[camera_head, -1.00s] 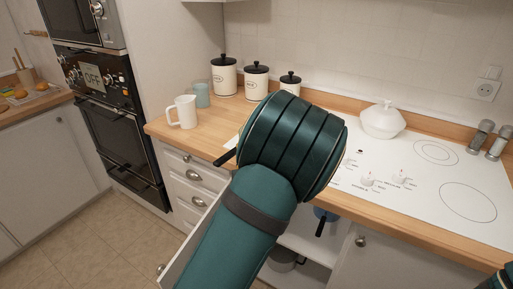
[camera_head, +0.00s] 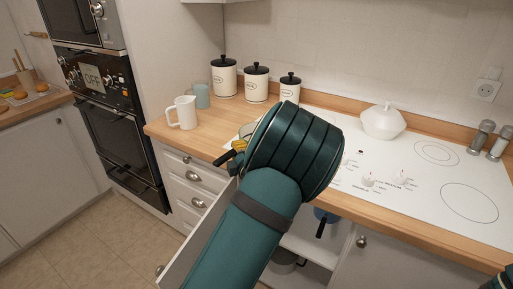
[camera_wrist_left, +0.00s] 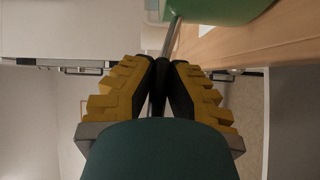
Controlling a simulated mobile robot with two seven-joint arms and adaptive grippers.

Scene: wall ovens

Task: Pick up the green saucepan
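The green saucepan (camera_wrist_left: 225,10) shows at the top of the left wrist view, with its grey handle running down between my fingers. In the head view my wrist hides most of it; a small part of its side (camera_head: 248,130) and its black handle end (camera_head: 224,158) show left of my wrist. My left gripper (camera_wrist_left: 162,68) has yellow finger backs and black pads closed around the handle. One yellow finger of it (camera_head: 239,146) also shows in the head view. I cannot tell whether the pan is clear of the counter. My right gripper is not in view.
The wooden counter (camera_head: 205,137) holds a white jug (camera_head: 183,113) and several canisters (camera_head: 256,84). A white lidded pot (camera_head: 383,120) stands on the white cooktop (camera_head: 425,180).

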